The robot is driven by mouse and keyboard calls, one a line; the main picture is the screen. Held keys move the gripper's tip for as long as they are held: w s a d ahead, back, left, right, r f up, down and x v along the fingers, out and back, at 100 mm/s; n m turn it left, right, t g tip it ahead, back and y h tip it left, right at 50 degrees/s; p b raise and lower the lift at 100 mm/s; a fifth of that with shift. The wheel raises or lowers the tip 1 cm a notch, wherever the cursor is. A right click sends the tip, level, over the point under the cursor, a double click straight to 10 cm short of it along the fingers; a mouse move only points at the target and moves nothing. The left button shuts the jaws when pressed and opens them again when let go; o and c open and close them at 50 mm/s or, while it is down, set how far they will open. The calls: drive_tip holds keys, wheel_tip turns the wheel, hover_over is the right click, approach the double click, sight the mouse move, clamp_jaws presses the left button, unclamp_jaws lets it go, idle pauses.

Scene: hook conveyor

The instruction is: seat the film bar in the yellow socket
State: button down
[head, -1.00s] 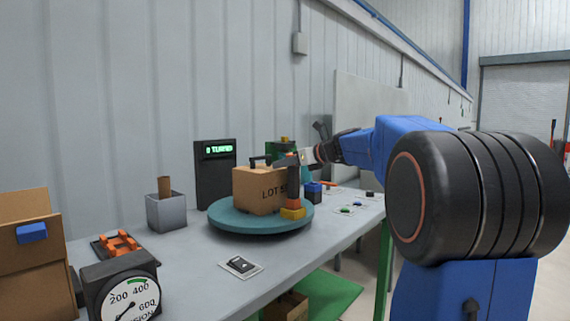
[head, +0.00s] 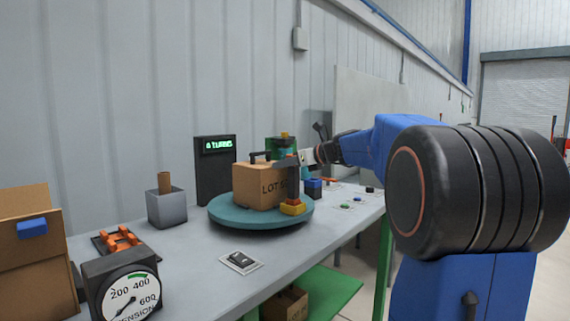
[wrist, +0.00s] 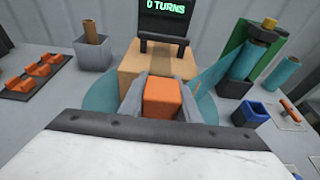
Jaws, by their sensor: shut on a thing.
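The film bar shows as an orange block (wrist: 162,98) between my gripper's two grey fingers in the wrist view, in front of the carton. My gripper (head: 292,193) is shut on it. In the head view the dark fingers stand upright directly over the yellow socket (head: 293,209), at the front edge of the teal turntable (head: 235,220). The bar's lower end is hidden by the fingers, so I cannot tell how deep it sits. The yellow socket is hidden in the wrist view.
A carton (head: 258,188) with a black handle stands on the turntable, close behind my gripper. A blue socket (wrist: 250,113) and a green stand with a teal roll (wrist: 243,62) are to the right. A grey bin (head: 166,208) and black display (head: 214,165) stand left and behind.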

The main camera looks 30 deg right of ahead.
drive_tip(key=shift+f, duration=0.5)
drive_tip(key=c, duration=1.3)
unclamp_jaws()
drive_tip(key=shift+o, duration=0.2)
drive_tip(key=v, duration=1.7)
drive_tip(key=shift+s, duration=0.2)
drive_tip(key=shift+d+r, duration=0.1)
